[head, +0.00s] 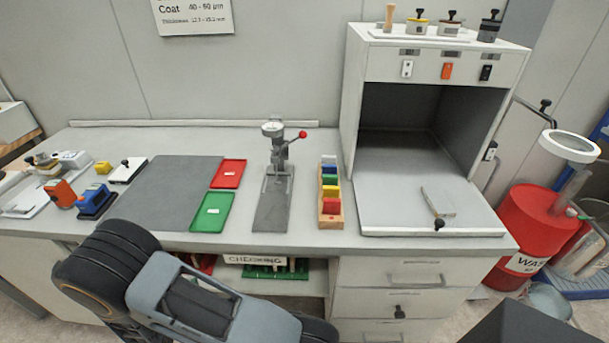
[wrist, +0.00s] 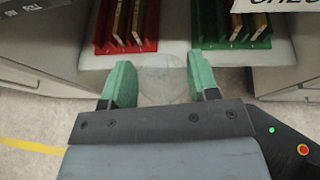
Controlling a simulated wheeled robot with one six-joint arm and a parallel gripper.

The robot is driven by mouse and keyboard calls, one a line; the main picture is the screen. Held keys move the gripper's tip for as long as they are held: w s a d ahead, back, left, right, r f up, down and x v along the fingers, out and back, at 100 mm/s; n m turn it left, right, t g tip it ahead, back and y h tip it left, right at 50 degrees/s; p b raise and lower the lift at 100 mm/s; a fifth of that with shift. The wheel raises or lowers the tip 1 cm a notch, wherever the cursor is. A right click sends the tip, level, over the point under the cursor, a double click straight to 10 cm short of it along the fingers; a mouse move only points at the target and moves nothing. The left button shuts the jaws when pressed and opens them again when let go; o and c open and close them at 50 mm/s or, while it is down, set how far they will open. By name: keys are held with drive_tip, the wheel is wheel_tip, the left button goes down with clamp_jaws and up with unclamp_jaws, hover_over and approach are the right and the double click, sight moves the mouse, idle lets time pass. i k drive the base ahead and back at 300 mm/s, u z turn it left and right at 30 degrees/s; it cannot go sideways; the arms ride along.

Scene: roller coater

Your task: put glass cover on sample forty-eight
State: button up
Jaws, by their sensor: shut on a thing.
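My gripper (wrist: 160,66) has two green fingers in the wrist view. It is shut on a clear round glass cover (wrist: 163,84), which is faint and see-through between the fingers. The gripper is in front of the under-bench shelf; its fingers are hidden in the head view behind my arm. On the shelf, a red rack (wrist: 98,42) at left and a green rack (wrist: 280,44) at right each hold upright brownish panels (wrist: 138,22). No number forty-eight is readable, so I cannot tell which thing is that sample.
The shelf (wrist: 175,45) is bare between the racks. A sign reading CHECKING (head: 255,259) hangs above it. Drawers (head: 405,290) stand to the right. On the bench are a grey mat (head: 165,195), red tray (head: 229,163), green tray (head: 212,225), a press-like stand (head: 272,205) and an open booth (head: 400,190).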

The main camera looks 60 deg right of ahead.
sight(439, 198)
drive_tip(key=u, duration=0.6)
drive_tip(key=k, duration=0.55)
drive_tip(key=u, duration=0.6)
drive_tip(key=k, duration=1.2)
drive_tip(key=z, duration=0.7)
